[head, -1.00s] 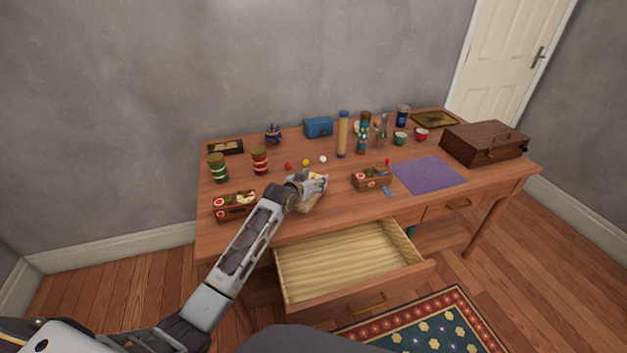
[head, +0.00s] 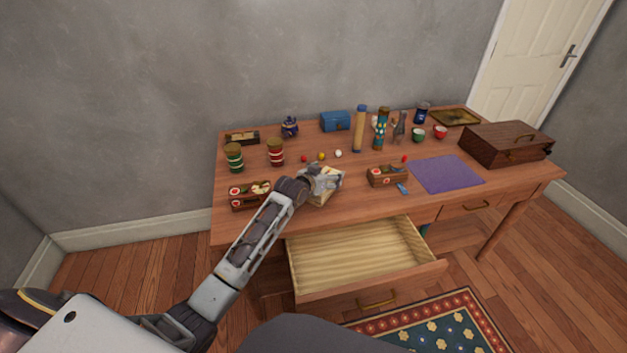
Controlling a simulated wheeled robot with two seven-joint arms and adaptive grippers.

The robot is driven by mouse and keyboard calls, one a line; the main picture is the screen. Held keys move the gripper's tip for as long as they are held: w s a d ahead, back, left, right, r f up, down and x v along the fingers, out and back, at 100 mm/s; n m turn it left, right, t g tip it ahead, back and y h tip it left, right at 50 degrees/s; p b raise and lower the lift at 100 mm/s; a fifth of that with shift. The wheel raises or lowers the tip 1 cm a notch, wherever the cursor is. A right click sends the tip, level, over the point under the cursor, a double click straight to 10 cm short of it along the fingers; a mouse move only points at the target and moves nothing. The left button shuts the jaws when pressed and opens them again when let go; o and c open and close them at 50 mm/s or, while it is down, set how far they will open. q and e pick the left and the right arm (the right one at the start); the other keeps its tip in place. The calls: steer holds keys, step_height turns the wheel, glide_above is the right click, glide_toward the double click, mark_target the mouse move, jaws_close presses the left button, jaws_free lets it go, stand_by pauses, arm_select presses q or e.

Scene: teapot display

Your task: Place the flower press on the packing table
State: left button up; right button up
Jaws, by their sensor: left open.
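A pale wooden block (head: 319,199), which looks like the flower press, is at the front of the brown wooden table (head: 350,210). My left gripper (head: 328,180) is over it with open jaws and hides most of it. I cannot tell whether the fingers touch it, or whether the block rests on the table. My right gripper is not in view.
Below the table's front edge, a drawer (head: 368,300) is pulled out and empty. Small open boxes (head: 250,202) (head: 387,181) stand on either side of the gripper. A purple cloth (head: 447,174) and a dark wooden case (head: 505,152) lie to the right. Cans, tubes and cups line the back.

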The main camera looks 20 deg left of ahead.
arm_select(q)
steer(key=shift+v, duration=0.9)
steer(key=shift+p+v, duration=0.3)
steer(key=shift+v, duration=0.55)
steer(key=shift+s+r, duration=0.2)
steer(key=shift+s, duration=0.1)
steer(key=v, duration=0.3)
steer(key=shift+s+a+r+p, duration=0.1)
steer(key=shift+s+p, duration=0.15)
steer(key=shift+p, duration=0.05)
steer(key=shift+v, duration=1)
steer(key=shift+s+r, duration=0.15)
steer(key=shift+s, duration=0.05)
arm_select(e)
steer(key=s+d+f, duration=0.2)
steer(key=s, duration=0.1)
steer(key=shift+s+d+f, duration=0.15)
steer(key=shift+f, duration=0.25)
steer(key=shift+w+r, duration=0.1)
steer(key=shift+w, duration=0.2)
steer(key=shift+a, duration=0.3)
